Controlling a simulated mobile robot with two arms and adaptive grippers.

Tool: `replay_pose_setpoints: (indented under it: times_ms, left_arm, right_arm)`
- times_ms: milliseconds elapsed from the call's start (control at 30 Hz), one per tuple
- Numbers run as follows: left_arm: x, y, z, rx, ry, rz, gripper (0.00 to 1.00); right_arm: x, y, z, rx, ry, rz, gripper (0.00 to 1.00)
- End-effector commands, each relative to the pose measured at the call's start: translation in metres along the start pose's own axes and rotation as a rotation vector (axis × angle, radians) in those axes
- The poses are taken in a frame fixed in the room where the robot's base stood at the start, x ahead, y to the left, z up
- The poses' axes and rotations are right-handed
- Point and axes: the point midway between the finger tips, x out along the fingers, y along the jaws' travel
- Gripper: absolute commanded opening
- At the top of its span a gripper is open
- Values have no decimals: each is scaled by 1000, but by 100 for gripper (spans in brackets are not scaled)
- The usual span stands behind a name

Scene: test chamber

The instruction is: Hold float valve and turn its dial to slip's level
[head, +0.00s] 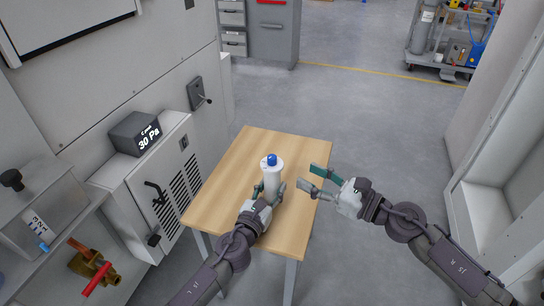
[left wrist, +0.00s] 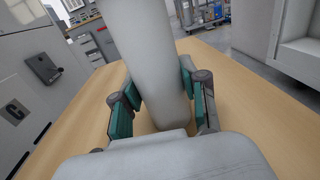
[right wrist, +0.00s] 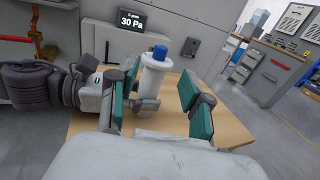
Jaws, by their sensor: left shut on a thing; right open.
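The float valve (head: 272,178) is a white cylinder with a blue dial (head: 272,159) on top, upright over the wooden table. My left gripper (head: 270,190) is shut around its body. In the left wrist view the white body (left wrist: 150,60) stands between the green finger pads; its top is out of frame. My right gripper (head: 313,177) is open and empty, to the right of the valve and apart from it. In the right wrist view the blue dial (right wrist: 160,52) shows beyond the open fingers. I cannot make out a slip or any dial marks for certain.
The wooden table (head: 225,185) is otherwise bare. A dark display (head: 136,133) reading "30 Pa" stands on a grey cabinet at left. Open floor lies behind.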

Motion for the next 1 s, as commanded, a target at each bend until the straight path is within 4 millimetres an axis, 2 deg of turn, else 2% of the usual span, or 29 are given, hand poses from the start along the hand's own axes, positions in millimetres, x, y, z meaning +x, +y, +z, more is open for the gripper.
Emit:
replay_pose_setpoints:
  times_ms: [167, 500, 633, 800, 1000]
  left_arm:
    - [0, 0, 0, 0, 0, 0, 2]
    - [0, 0, 0, 0, 0, 0, 2]
    - [0, 0, 0, 0, 0, 0, 2]
    - [0, 0, 0, 0, 0, 1, 2]
    - [0, 0, 0, 0, 0, 1, 2]
  right_arm:
    - [12, -2, 1, -3, -8, -15, 49]
    - [79, -3, 1, 0, -7, -13, 49]
    - [100, -3, 1, -1, -6, -13, 49]
    - [114, -3, 1, 0, -5, -13, 49]
    - [118, -3, 0, 0, -4, -13, 49]
